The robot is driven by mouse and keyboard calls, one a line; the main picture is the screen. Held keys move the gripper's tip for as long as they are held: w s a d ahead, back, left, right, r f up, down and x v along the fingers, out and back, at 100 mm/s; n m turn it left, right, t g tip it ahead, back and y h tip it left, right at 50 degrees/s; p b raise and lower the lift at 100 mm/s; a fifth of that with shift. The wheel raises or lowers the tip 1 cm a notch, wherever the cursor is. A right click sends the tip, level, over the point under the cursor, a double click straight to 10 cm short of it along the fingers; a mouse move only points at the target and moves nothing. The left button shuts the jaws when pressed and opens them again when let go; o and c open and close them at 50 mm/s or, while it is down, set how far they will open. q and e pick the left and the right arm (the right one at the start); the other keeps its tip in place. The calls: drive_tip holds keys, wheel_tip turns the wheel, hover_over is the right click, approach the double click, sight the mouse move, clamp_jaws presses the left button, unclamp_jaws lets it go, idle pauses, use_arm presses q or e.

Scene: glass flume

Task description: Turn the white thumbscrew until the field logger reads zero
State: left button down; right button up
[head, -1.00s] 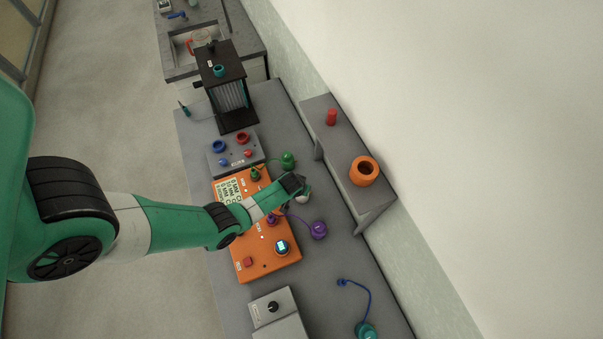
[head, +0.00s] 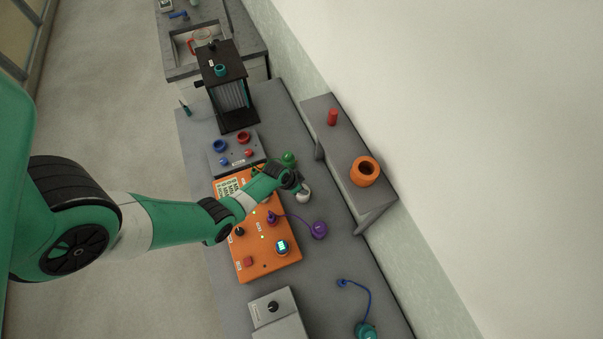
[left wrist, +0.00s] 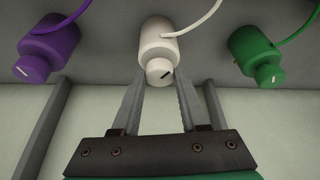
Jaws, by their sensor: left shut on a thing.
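The white thumbscrew (head: 303,196) is the small knob end of a white cylinder beyond the orange panel (head: 266,262). In the left wrist view the white thumbscrew (left wrist: 159,71) lies between the finger ends, its dark mark slanted. My left gripper (head: 299,187) is shut on it; it also shows in the left wrist view (left wrist: 159,82). I cannot tell which is the field logger, and the digits are too small to read. My right gripper is out of view.
A purple cylinder (head: 319,230) and a green one (head: 288,158) flank the white one, both cabled. A grey shelf (head: 342,150) along the wall holds an orange pot (head: 365,171) and a red cylinder (head: 332,117). A black-framed unit (head: 227,90) stands farther back.

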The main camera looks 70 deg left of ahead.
use_arm(q)
drive_tip(key=shift+m, duration=0.5)
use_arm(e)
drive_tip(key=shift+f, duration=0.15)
use_arm(q)
drive_tip(key=shift+c, duration=2.1)
unclamp_jaws()
